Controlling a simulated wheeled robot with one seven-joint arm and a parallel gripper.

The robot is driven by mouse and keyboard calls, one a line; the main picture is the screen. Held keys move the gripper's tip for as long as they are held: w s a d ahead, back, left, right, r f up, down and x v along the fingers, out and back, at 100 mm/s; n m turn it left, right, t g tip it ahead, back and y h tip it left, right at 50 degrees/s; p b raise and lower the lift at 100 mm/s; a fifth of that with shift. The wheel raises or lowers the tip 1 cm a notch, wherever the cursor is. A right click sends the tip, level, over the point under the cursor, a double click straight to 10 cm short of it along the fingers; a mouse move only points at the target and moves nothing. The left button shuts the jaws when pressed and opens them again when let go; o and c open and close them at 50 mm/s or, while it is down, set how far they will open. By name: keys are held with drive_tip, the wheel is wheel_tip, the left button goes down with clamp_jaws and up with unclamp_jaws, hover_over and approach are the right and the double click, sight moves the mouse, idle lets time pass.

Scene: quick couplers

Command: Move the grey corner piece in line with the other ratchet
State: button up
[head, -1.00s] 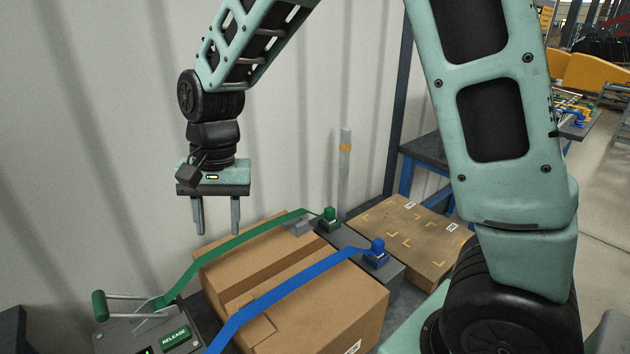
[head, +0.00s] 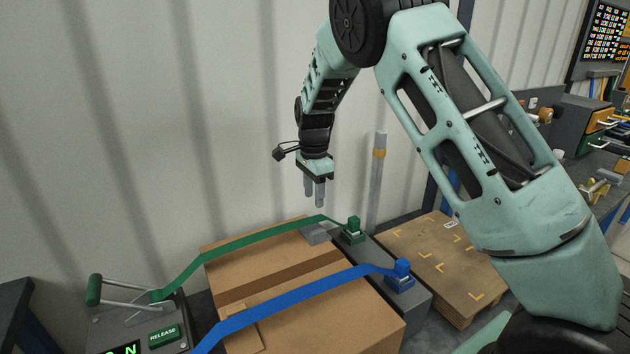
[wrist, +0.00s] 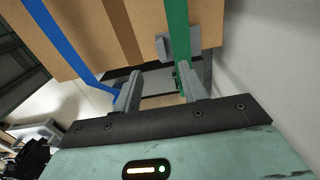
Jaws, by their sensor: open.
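The grey corner piece (head: 315,235) sits on the far top edge of the cardboard box (head: 290,290), at the green strap (head: 240,243). It also shows in the wrist view (wrist: 164,47), where the green strap (wrist: 177,22) overlaps it. The blue strap (head: 290,290) crosses the box nearer to me, with no grey corner piece visible on it. The straps run to a green fitting (head: 353,231) and a blue fitting (head: 401,275). My gripper (head: 314,198) is open and empty, pointing down above the corner piece. Its fingers (wrist: 158,85) show apart in the wrist view.
A console with a green-handled lever (head: 93,290) and a RELEASE button (head: 164,336) stands at the left. A pallet (head: 440,250) lies to the right. A corrugated wall (head: 150,120) is close behind.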

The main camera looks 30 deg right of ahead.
sight(314, 232)
wheel_tip(314, 232, down, 13)
drive_tip(key=shift+f+p, duration=0.1)
drive_tip(key=shift+p, duration=0.3)
drive_tip(key=shift+c, duration=0.3)
clamp_jaws()
